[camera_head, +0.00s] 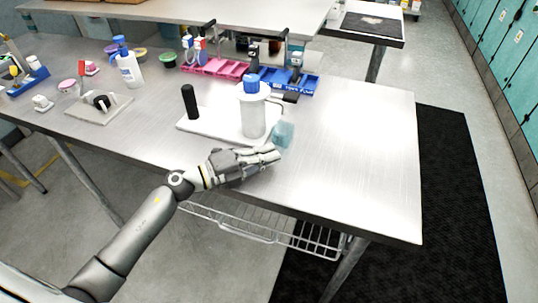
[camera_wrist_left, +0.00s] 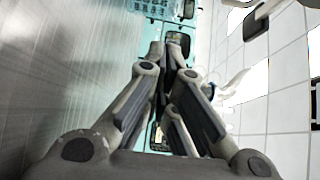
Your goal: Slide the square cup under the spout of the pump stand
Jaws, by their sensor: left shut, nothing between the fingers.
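The square cup (camera_head: 284,133) is translucent teal and stands on the steel table, just right of the pump stand's white body. The pump stand (camera_head: 253,115) is a white cylinder with a blue cap (camera_head: 250,86) on a white base plate. Its dark spout (camera_head: 290,97) sticks out to the right, above and behind the cup. My left gripper (camera_head: 277,154) is shut and empty, with its fingertips close in front of the cup; contact cannot be told. In the left wrist view the shut fingers (camera_wrist_left: 166,50) point at a teal-tinted area. My right gripper is not in view.
A black cylinder (camera_head: 190,101) stands on the left of the white base plate. Pink (camera_head: 215,68) and blue (camera_head: 300,82) trays lie behind the stand. A spray bottle (camera_head: 128,66) stands at back left. The table's right side (camera_head: 360,150) is clear.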

